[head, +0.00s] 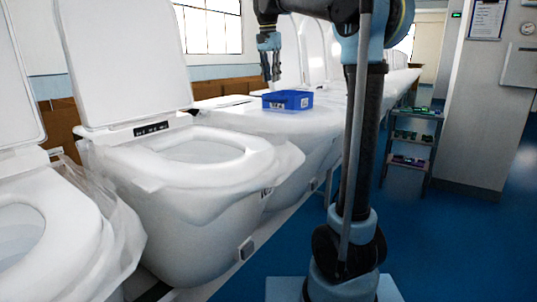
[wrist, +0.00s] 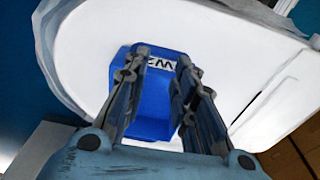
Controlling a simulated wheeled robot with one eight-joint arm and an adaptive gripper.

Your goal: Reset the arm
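My gripper (head: 271,66) hangs from my arm above the blue bin in the head view, pointing down. In the wrist view my gripper (wrist: 163,70) has its two fingers apart with a clear gap between them. Nothing shows held in that gap. The blue bin (head: 288,100) sits on the white surface of a toilet in the row, below my fingertips. It also shows in the wrist view (wrist: 153,98), seen between and behind the fingers, with a white label on one side. The fingers hide parts of the bin there.
White toilets with raised lids stand in a row; the nearest full one (head: 190,180) is partly wrapped in clear plastic. A shelf rack (head: 411,140) with small items and a grey pillar (head: 490,120) stand at right. Blue floor (head: 440,240) is clear at front right.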

